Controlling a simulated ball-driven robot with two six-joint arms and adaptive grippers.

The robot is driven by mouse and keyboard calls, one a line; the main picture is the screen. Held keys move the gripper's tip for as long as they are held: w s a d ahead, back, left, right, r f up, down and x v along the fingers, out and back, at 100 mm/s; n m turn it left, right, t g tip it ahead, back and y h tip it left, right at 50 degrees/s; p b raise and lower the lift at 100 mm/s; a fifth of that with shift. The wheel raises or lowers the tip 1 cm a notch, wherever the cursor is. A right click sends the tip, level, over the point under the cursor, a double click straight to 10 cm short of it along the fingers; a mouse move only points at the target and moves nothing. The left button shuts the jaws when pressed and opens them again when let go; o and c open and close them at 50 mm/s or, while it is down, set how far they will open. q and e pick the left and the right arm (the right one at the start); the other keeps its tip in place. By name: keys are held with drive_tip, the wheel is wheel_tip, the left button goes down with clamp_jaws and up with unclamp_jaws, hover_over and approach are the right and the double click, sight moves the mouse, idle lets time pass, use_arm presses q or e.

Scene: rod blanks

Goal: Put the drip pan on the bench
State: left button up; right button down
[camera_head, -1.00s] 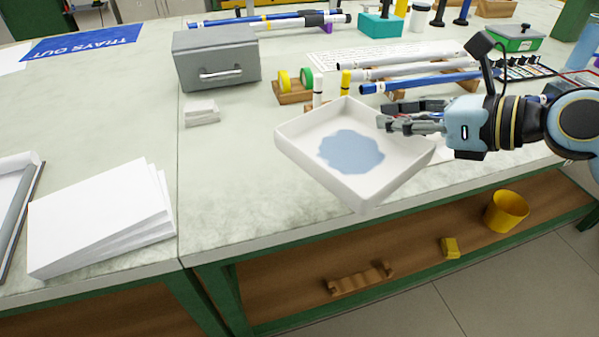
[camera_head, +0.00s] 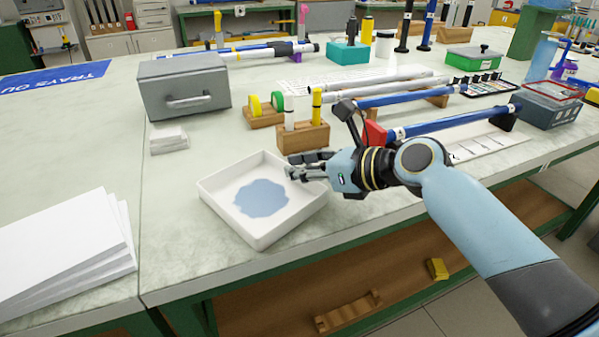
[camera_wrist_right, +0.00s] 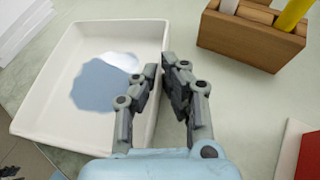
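The drip pan (camera_head: 222,212) is a shallow white square tray with a blue-grey patch of liquid (camera_head: 261,198) inside. It sits level at the front of the bench (camera_head: 185,232), on or just above the top; I cannot tell if it fully touches. My right gripper (camera_head: 292,170) is at the pan's right wall. In the right wrist view my gripper (camera_wrist_right: 160,66) has one finger inside the pan (camera_wrist_right: 52,68) and one outside, closed on the wall between them.
A wooden block with markers (camera_head: 303,137) stands just behind the pan. A grey metal box (camera_head: 185,88) and a small white stack (camera_head: 169,140) are behind left. White sheets (camera_head: 65,250) lie at the left. Rods on racks (camera_head: 410,95) lie behind right. The bench's front edge is close to the pan.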

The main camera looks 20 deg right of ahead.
drive_tip(key=shift+r, duration=0.1)
drive_tip(key=c, duration=1.5)
unclamp_jaws()
drive_tip(key=p+v, duration=0.2)
drive_tip(key=v, duration=1)
drive_tip(key=shift+r+p, duration=0.1)
drive_tip(key=shift+p, duration=0.3)
